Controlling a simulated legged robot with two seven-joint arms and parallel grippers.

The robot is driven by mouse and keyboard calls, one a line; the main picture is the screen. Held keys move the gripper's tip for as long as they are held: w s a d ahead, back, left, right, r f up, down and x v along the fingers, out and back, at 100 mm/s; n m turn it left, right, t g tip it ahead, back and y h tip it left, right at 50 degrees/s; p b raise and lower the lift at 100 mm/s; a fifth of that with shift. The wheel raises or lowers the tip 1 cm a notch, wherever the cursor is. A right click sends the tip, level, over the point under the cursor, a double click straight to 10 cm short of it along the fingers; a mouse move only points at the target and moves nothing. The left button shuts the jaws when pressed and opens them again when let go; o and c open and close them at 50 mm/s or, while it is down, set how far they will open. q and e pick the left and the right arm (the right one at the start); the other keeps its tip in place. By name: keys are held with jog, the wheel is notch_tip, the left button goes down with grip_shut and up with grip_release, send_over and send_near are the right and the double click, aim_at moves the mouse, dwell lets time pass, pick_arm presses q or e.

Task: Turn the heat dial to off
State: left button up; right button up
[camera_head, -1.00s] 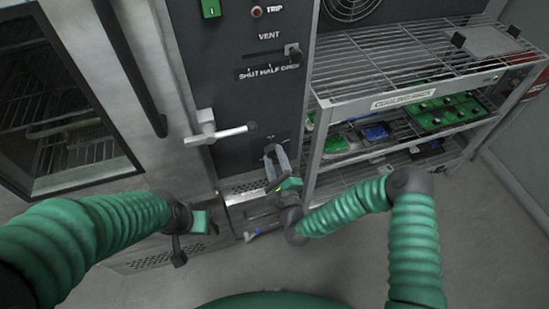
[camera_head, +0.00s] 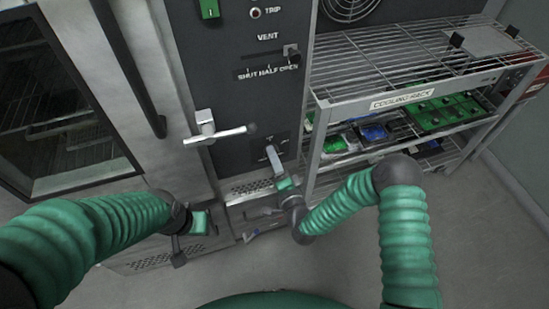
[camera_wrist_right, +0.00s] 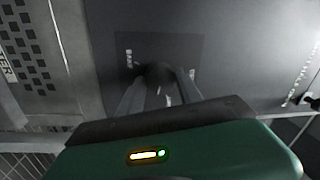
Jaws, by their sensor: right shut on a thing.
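The heat dial (camera_wrist_right: 158,74) is a dark round knob on a darker square plate in the right wrist view. A white mark shows on it, but its setting cannot be read. My right gripper (camera_wrist_right: 156,90) is shut on the dial, one finger on each side. In the head view my right gripper (camera_head: 271,156) reaches up to the lower part of the dark panel and hides most of the dial. My left gripper (camera_head: 188,236) hangs at the lower left in front of the oven, away from the dial; its jaw opening is unclear.
A lever handle (camera_head: 222,135) sticks out above left of the dial. The vent slider (camera_head: 292,55) is higher up. The cooling rack (camera_head: 318,150) with trays stands close on the right. Grey floor is open in front.

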jog(key=n+g, duration=0.1)
jog(key=n, duration=0.9)
jog(key=n+g, duration=0.1)
jog(key=n, duration=0.9)
jog(key=shift+s+d+f+n+y, duration=0.1)
jog(key=shift+f+n+y, duration=0.1)
jog(key=shift+n+y, duration=0.15)
jog(key=o, duration=1.4)
jog(key=shift+c, duration=0.2)
jog(key=shift+r, duration=0.15)
